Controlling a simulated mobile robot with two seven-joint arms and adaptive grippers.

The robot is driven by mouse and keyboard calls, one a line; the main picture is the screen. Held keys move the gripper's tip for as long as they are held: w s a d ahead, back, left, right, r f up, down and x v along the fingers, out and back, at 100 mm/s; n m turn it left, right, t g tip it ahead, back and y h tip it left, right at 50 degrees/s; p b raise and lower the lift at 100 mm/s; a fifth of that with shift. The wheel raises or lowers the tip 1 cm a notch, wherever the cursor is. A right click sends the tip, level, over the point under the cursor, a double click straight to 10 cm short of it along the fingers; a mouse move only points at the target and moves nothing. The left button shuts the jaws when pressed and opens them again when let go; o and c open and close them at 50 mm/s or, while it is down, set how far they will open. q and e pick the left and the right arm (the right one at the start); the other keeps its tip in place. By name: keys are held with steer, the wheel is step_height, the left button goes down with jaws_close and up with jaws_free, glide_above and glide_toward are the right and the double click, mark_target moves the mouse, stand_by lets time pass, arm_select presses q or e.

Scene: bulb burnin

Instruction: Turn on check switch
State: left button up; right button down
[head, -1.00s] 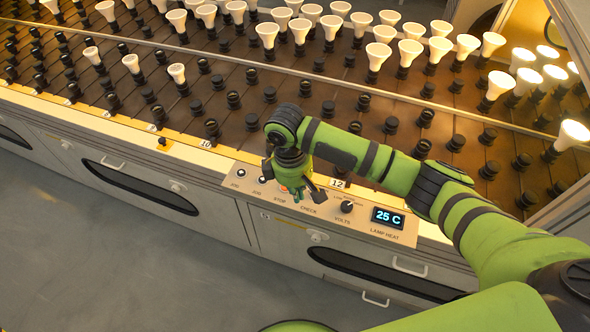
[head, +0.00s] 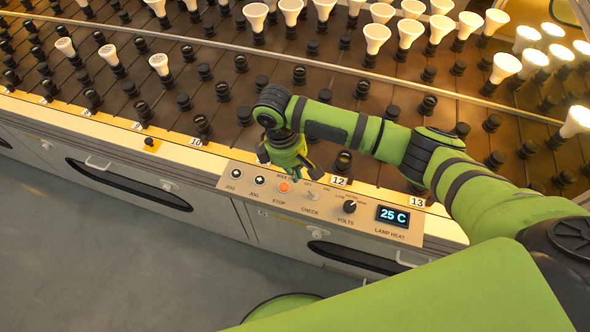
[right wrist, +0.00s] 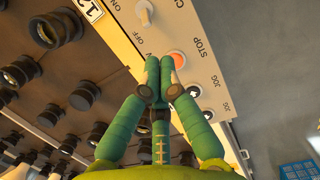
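The check switch (head: 312,196) is a small pale lever on the beige control panel (head: 232,182), below OFF and ON labels. It also shows at the top of the right wrist view (right wrist: 145,12); I cannot tell which way it is set. My right gripper (head: 298,167) is above the panel's back edge, behind the red stop button (head: 284,187) and to the left of the check switch, apart from it. In the right wrist view, its two green fingers (right wrist: 160,68) are together and empty, with the stop button (right wrist: 176,59) just beyond the tips. My left gripper is not in view.
Two jog buttons (head: 236,173) sit left of stop. The volts knob (head: 350,206) and the lamp heat display (head: 393,216), reading 25 C, are to the right. Behind stands a rack of dark sockets and white bulbs (head: 376,38), some lit at the right.

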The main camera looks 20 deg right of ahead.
mark_target(302, 193)
steer(key=f, duration=0.4)
steer(key=d+f, duration=0.1)
steer(key=shift+s+f, duration=0.3)
steer(key=shift+f, duration=0.65)
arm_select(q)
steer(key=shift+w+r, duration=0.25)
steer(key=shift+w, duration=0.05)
arm_select(e)
steer(key=shift+w+d, duration=0.1)
